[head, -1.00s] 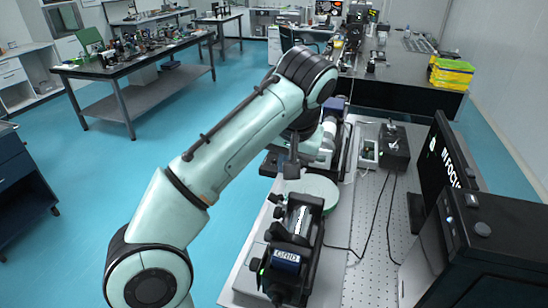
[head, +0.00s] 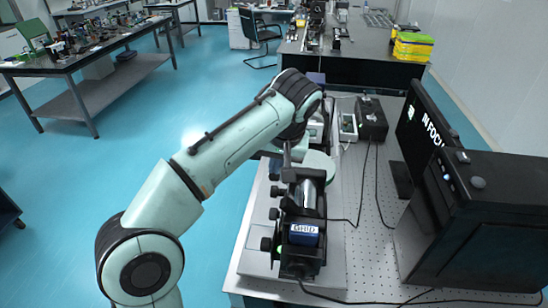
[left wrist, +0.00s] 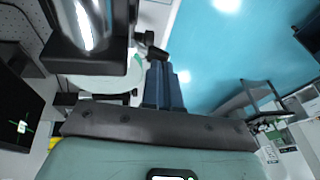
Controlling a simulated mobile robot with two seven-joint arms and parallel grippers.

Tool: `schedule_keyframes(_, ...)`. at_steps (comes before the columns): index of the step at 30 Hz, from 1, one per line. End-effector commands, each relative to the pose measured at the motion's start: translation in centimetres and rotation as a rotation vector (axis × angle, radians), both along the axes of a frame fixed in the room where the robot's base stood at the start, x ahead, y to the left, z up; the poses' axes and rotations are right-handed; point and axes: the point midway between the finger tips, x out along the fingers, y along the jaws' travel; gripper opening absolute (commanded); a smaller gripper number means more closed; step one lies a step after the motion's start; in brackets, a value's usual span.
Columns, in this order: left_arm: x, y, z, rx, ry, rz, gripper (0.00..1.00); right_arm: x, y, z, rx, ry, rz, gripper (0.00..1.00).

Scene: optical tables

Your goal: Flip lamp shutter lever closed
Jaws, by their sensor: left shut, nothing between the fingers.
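The lamp appears to be the black device (head: 302,228) with a silver cylinder and a blue label, standing on the near optical table. Black knobs stick out from its left side; I cannot tell which part is the shutter lever. My left gripper (head: 287,155) is at the far end of the lamp, pointing down, partly hidden by my arm. In the left wrist view my shut, empty gripper fingers (left wrist: 160,68) point towards a black knob (left wrist: 152,42) beside the lamp (left wrist: 88,55); contact cannot be told. My right gripper is not in view.
A pale green disc (head: 318,166) lies beyond the lamp. A black monitor (head: 418,135) and a black box (head: 480,225) stand on the right. Cables cross the perforated tabletop (head: 368,205). Blue floor (head: 215,215) is open on the left.

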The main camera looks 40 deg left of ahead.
Motion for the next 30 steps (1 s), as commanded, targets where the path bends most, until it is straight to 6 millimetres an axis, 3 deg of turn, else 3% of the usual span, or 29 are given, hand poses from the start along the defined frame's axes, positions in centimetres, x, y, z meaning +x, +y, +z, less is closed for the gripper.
schedule_keyframes(30, -0.45, 0.30, -0.34, -0.073, -0.042, 0.001, 0.00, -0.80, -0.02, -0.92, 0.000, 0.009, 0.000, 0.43)
